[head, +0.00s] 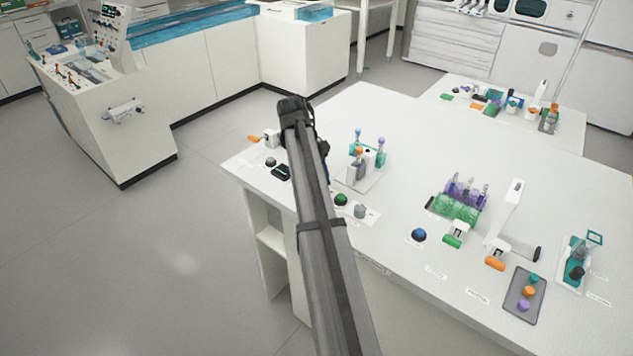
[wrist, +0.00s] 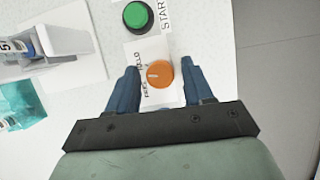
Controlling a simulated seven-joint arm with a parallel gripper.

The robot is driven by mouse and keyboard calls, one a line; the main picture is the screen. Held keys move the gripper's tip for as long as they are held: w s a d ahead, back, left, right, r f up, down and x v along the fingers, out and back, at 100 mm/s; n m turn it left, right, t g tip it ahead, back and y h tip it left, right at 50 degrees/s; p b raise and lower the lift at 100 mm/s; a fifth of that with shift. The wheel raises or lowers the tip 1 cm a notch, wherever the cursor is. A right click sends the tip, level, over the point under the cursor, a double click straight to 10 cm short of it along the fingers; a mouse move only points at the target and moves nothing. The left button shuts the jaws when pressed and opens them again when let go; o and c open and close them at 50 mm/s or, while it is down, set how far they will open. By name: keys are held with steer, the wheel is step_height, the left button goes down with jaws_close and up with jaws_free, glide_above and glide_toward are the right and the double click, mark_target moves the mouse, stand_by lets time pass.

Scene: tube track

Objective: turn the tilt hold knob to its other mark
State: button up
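An orange round knob (wrist: 159,74) sits on a small white labelled plate in the wrist view. A short pale line shows on the left part of its face. Two words stand along its left side, one seeming to read HOLD and the other FREE; I cannot tell which one the line points at. My gripper (wrist: 160,67) is open, with one blue finger on each side of the knob and a visible gap to it on both sides. In the head view my own arm hides the gripper and the knob.
A green button (wrist: 136,15) marked START is just above the knob in the wrist view; it also shows in the head view (head: 341,199). A white device (wrist: 50,42) and a teal piece (wrist: 20,105) stand to the left. The table edge is close on the right.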

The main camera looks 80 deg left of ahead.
mark_target(288, 171)
steer(key=shift+o, duration=0.2)
steer(key=shift+s+a+r, duration=0.1)
steer(key=shift+a+r, duration=0.1)
steer(key=shift+r, duration=0.25)
steer(key=shift+s+a+r, duration=0.15)
steer(key=shift+s+a, duration=0.1)
steer(key=s+a, duration=0.7)
steer(key=a, duration=0.1)
steer(key=shift+s+a, duration=0.15)
steer(key=shift+s, duration=0.2)
